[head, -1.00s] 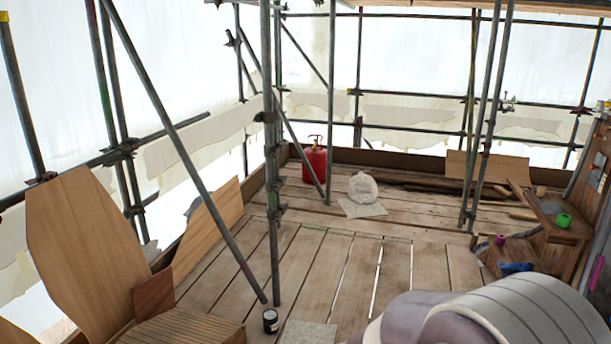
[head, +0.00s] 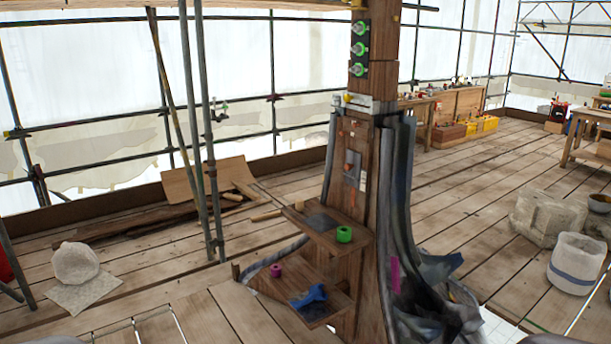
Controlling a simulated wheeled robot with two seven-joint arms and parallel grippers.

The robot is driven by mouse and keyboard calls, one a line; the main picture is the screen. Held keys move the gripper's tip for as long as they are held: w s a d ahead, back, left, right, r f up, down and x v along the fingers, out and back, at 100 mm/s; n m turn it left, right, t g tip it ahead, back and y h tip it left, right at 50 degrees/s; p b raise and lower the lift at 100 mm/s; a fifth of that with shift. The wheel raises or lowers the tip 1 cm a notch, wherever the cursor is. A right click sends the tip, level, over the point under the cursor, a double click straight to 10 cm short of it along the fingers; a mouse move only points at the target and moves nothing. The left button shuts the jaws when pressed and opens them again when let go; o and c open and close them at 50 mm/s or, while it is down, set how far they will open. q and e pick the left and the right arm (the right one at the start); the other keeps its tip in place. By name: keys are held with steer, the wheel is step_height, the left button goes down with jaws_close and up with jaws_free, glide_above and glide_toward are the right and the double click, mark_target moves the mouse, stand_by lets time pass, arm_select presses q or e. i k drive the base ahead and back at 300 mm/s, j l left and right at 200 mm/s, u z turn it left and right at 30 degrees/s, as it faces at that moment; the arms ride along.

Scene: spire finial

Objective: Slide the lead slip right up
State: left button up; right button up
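A wooden post (head: 376,60) stands in the middle of the head view, with a wider wooden casing below it. A small grey plate (head: 353,160) with a reddish part is on the casing's face. A flat dark grey piece (head: 320,222) lies on the upper wooden shelf beside a green ring-shaped roll (head: 344,234). I cannot tell which grey piece is the lead slip. Large grey curved sheets (head: 400,200) hang at the post's right side. Neither of my grippers is in view.
A lower shelf holds a blue tool (head: 310,295) and a pink roll (head: 276,270). Scaffold poles (head: 200,130) stand left of the post. A white bucket (head: 577,264) and pale stone block (head: 540,215) are at right. Plank floor beyond the post is mostly clear.

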mark_target(353, 166)
steer(key=i+j+z, duration=0.2)
steer(key=i+z, duration=0.15)
steer(key=i+j, duration=0.1)
steer(key=i, duration=2.5)
